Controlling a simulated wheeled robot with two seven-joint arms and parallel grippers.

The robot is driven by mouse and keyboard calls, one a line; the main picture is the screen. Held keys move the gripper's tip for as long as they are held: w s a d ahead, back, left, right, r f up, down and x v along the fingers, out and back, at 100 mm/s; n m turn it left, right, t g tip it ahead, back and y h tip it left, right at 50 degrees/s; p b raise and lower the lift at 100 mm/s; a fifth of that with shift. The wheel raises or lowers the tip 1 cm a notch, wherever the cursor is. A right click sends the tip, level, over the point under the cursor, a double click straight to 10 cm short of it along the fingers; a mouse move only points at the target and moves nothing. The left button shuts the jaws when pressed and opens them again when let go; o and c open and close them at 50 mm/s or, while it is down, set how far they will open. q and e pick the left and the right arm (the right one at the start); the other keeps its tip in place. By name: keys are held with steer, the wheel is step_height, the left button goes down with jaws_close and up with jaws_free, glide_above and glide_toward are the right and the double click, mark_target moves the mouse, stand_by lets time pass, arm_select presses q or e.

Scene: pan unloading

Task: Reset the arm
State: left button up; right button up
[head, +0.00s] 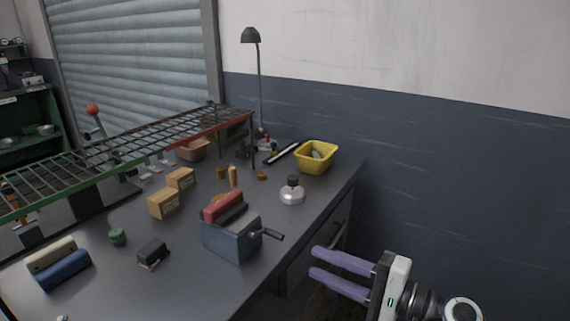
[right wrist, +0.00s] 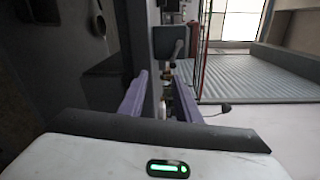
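My right gripper (head: 314,262) is at the lower right in the head view, beside the table's right edge and apart from everything on the table. Its two purple fingers are spread with nothing between them. In the right wrist view the fingers of the right gripper (right wrist: 161,76) also stand apart and empty. My left gripper is not in the head view.
The dark table (head: 205,285) holds a blue-grey box with a side handle (head: 232,240), cardboard boxes (head: 165,203), a silver flask-like item (head: 292,192), a yellow bin (head: 316,168) and a lamp (head: 258,80). A wire rack (head: 130,150) stands over the left side.

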steer(key=s+d+f+n+g+h, duration=0.1)
steer(key=s+f+n+h, duration=0.3)
steer(key=f, duration=0.7)
steer(key=s+d+f+h, duration=0.1)
steer(key=s+f+h, duration=0.2)
steer(key=s+f, duration=0.5)
steer(key=s+d+f+n+g+h, duration=0.1)
steer(key=s+d+f+n+h, duration=0.2)
steer(key=s+f+n, duration=0.4)
steer(key=s+f+h, duration=0.1)
steer(key=s+f, duration=0.2)
steer(key=s, duration=0.2)
steer(key=shift+s+d+f+n, duration=0.15)
steer(key=shift+d+f+n, duration=0.1)
steer(key=shift+f+n, duration=0.1)
